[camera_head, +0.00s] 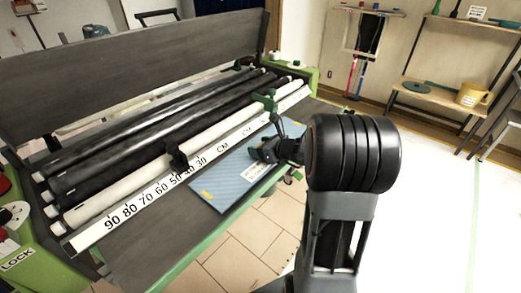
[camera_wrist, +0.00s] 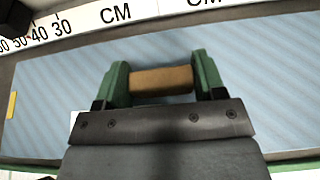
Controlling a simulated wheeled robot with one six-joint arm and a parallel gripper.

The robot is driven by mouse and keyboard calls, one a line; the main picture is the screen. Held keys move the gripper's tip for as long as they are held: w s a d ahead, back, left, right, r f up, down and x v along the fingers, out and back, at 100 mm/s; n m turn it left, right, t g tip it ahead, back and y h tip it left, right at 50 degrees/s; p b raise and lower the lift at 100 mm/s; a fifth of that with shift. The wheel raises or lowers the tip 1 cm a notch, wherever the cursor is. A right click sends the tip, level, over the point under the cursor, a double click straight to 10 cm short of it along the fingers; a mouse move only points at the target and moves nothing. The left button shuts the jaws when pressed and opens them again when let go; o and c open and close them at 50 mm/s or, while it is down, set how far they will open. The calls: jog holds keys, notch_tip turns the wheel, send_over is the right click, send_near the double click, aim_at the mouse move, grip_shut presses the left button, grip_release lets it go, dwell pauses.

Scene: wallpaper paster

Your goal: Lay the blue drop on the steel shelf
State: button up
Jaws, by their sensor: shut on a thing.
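The blue drop (camera_head: 222,182) is a flat, pale blue striped sheet with small yellow marks. It lies along the dark grey front ledge (camera_head: 165,238) of the pasting machine, beside the number scale. In the wrist view the drop (camera_wrist: 50,110) spreads beneath my gripper (camera_wrist: 160,72). Its green fingers are shut on a short brown bar (camera_wrist: 160,82) over the middle of the drop. How the bar joins the sheet is hidden. I cannot tell whether this ledge is the steel shelf.
Long black and white rollers (camera_head: 150,135) and a white centimetre scale (camera_head: 130,212) run behind the drop. The floor at right is clear.

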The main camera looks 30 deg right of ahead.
jog(key=shift+f, duration=0.3)
jog(key=shift+f, duration=0.2)
jog(key=o, duration=1)
